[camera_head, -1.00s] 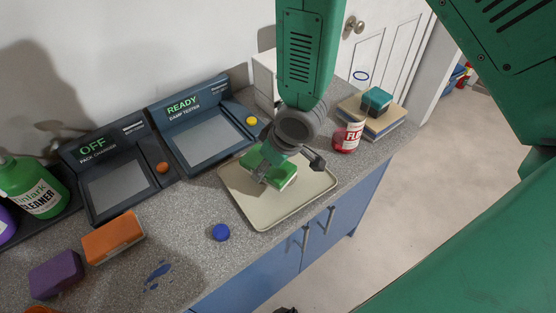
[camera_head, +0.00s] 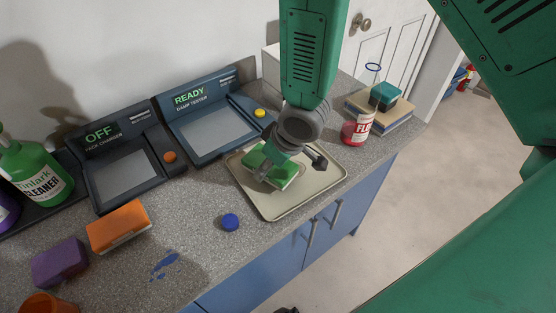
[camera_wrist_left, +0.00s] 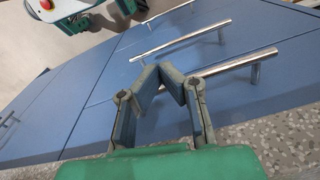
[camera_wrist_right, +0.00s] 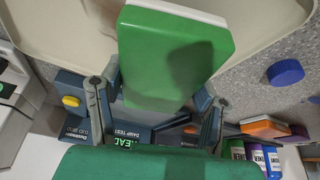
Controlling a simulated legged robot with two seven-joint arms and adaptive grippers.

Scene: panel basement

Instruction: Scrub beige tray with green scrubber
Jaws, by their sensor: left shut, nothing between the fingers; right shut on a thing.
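The beige tray (camera_head: 282,211) lies on the counter in the head view, and its rim fills the top of the right wrist view (camera_wrist_right: 72,28). My right gripper (camera_head: 268,170) is shut on the green scrubber (camera_head: 285,171), a green block with a pale underside. The scrubber is over the left-back part of the tray, low at its surface; whether it touches cannot be told. The right wrist view shows the scrubber (camera_wrist_right: 170,60) between the fingers. My left gripper (camera_wrist_left: 165,70) is shut and empty, in front of the blue cabinet doors in the left wrist view.
Two dark devices, the pack charger (camera_head: 122,172) and damp tester (camera_head: 210,132), stand behind the tray. A blue cap (camera_head: 230,222), orange sponge (camera_head: 118,226) and purple sponge (camera_head: 60,262) lie left. A red-labelled bottle (camera_head: 355,131) stands close to the tray's right side.

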